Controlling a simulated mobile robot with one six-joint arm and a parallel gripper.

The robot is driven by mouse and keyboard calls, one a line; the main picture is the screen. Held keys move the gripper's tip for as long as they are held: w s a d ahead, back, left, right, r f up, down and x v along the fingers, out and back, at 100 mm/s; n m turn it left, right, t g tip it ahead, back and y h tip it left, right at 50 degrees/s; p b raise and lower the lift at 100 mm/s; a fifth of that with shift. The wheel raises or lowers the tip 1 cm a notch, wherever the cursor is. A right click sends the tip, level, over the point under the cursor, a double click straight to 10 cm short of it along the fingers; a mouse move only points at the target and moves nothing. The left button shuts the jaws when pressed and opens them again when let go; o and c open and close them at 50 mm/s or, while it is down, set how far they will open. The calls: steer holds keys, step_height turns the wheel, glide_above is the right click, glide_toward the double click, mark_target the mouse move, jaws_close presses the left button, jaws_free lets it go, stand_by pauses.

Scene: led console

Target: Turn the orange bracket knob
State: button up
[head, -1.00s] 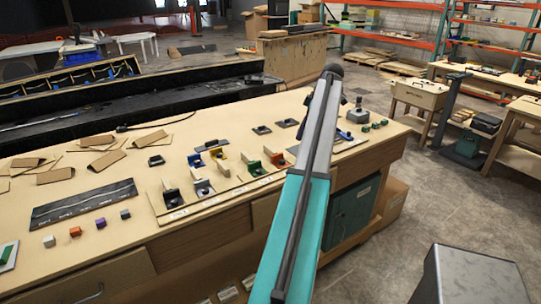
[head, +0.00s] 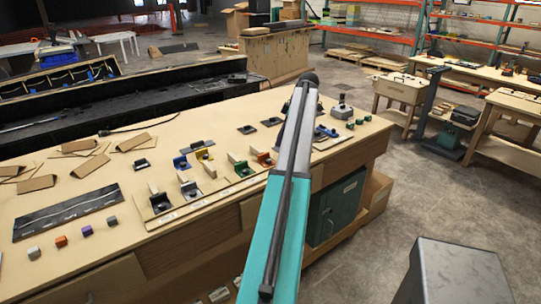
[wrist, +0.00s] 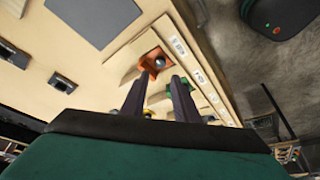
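The orange bracket (head: 265,158) stands on the workbench in the row of coloured brackets, just left of my arm in the head view. In the wrist view the orange bracket (wrist: 155,64) lies just beyond the fingertips, with a round dark knob-like part in it. My gripper (wrist: 159,78) is open, its two dark fingers apart with nothing held. I cannot tell the exact height of the fingertips above the bracket. In the head view my gripper is mostly hidden behind my arm.
The green bracket (head: 243,169) and yellow bracket (head: 204,155) stand close by; the green one (wrist: 184,84) is partly behind the right finger in the wrist view. A labelled strip runs along the bench front. A grey joystick box (head: 342,111) sits to the right.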

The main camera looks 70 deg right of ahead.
mark_target(269, 160)
steer(key=p+x, duration=0.2)
steer(key=x, duration=0.8)
steer(key=shift+p, duration=0.4)
jaws_close()
